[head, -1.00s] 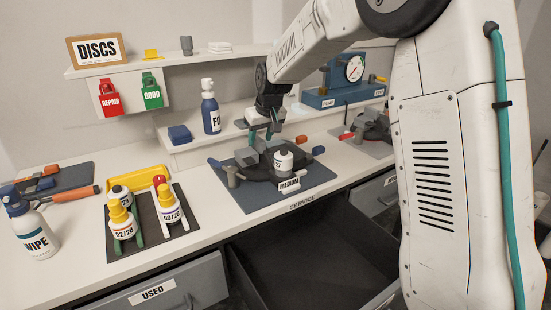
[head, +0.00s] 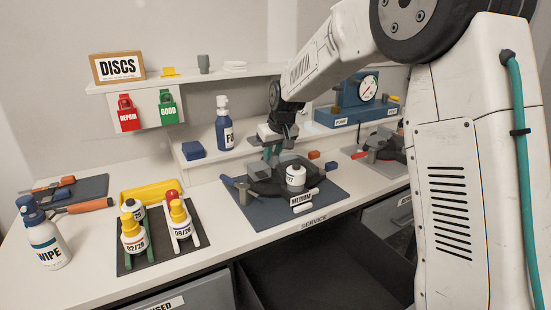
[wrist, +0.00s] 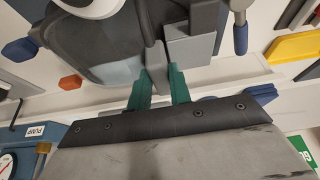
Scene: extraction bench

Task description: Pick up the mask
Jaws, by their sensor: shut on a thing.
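The mask (head: 262,188) is a dark, rounded piece with grey blocks and a white canister (head: 296,177) at its front. It sits over the blue mat (head: 258,218) marked SERVICE; I cannot tell whether it is slightly raised. My gripper (head: 271,153) comes down on it from behind. In the wrist view, the green fingertips of my gripper (wrist: 160,88) are shut on a grey tab of the mask (wrist: 158,68). The dark body of the mask (wrist: 95,50) fills the upper left there. A MEDIUM label (head: 302,197) lies at the front of the mat.
A black tray (head: 160,258) with dated bottles stands left, beside a WIPE bottle (head: 45,240). A blue spray bottle (head: 225,128) and blue block (head: 193,150) stand on the ledge behind. A pump unit (head: 350,105) is at back right. An open drawer (head: 310,270) lies below the front edge.

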